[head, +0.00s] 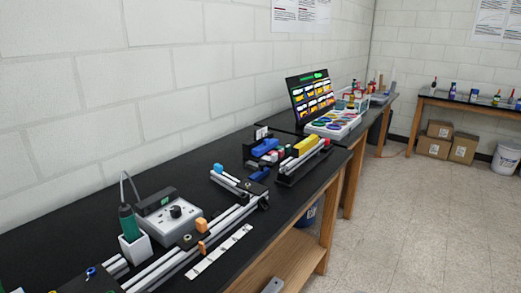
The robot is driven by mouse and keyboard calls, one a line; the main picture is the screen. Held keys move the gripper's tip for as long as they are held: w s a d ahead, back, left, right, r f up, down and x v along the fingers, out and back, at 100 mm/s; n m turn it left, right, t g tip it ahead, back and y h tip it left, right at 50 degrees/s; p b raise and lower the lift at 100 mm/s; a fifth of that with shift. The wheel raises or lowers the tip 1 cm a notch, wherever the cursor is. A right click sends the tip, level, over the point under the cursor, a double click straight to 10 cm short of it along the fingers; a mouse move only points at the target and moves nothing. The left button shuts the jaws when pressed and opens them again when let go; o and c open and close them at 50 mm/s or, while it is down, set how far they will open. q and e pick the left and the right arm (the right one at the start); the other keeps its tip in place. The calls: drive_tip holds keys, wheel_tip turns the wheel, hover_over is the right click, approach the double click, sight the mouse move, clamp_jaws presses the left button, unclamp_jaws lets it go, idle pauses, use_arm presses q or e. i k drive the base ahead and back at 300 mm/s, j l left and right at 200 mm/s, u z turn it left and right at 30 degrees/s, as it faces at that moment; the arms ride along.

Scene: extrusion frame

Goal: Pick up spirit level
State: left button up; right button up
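A yellow bar (306,145), which looks like the spirit level, lies on or against pale metal extrusions near the far right end of the black bench. It is small in the head view, and I cannot make out any vials. I cannot tell whether it rests on the extrusions or in a holder. Neither of my grippers shows clearly in this view, and nothing is seen holding the yellow bar.
The black bench (110,205) runs along the wall. It carries a grey control box (172,222), a green-handled tool (129,222) in a white holder, long extrusions, and a white strip (220,252). A screen (311,95) stands farther back.

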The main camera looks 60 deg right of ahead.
sight(301, 149)
drive_tip(key=z, duration=2.1)
drive_tip(key=i+l+z, duration=0.15)
drive_tip(key=i, duration=0.35)
drive_tip(key=i+l+z, duration=0.15)
drive_tip(key=i, duration=0.35)
drive_tip(key=l, duration=0.1)
